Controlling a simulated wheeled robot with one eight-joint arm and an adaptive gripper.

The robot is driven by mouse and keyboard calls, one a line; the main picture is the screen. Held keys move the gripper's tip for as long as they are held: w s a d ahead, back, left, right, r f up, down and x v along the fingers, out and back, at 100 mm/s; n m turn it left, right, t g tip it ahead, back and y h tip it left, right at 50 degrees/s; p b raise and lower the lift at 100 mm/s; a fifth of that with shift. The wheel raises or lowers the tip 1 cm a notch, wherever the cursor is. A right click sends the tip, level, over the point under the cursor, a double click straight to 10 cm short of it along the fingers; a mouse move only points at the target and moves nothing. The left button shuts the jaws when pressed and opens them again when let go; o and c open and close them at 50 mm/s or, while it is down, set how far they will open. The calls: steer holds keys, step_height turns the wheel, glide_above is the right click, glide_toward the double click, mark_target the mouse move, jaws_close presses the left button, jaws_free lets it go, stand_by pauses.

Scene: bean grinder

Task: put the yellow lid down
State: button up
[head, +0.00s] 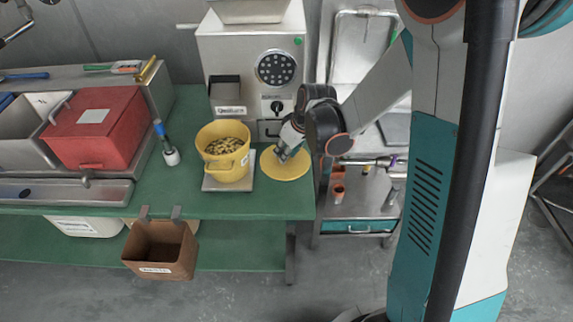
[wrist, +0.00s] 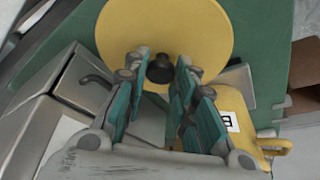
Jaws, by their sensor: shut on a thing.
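The yellow lid (head: 286,167) is a flat round disc with a dark knob, low over the green table just right of the yellow bucket. My gripper (head: 287,153) is over it in the head view. In the wrist view my gripper (wrist: 163,72) is shut on the knob of the lid (wrist: 185,25), with the knob between the fingertips. I cannot tell whether the lid touches the table. The yellow bucket (head: 224,172) is open, holds beans and stands on a flat scale plate; it also shows in the wrist view (wrist: 232,100).
The grinder (head: 240,60) stands behind. A metal cart (head: 365,195) is right.

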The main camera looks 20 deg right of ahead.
steer(key=shift+f+b, duration=0.8)
steer(key=shift+f, duration=1.45)
steer(key=shift+f, duration=0.1)
steer(key=o, duration=1.1)
steer(key=shift+c, duration=0.2)
steer(key=shift+r, duration=0.2)
steer(key=s+r+m+p, duration=0.1)
steer(key=s+r, duration=0.3)
steer(key=r, duration=0.3)
steer(key=s+r+m+t+h+p, duration=0.1)
steer(key=s+r+p, duration=0.1)
steer(key=s+r, duration=0.35)
steer(key=s+r+p, duration=0.1)
steer(key=s+r, duration=0.1)
steer(key=r, duration=0.6)
steer(key=s+r+m+t+h, duration=0.1)
steer(key=s+r+m+t, duration=0.1)
steer(key=s, duration=0.9)
step_height(320, 180, up, 3)
steer(key=shift+s+f+m, duration=0.1)
steer(key=shift+s+m, duration=0.05)
steer(key=shift+m, duration=0.55)
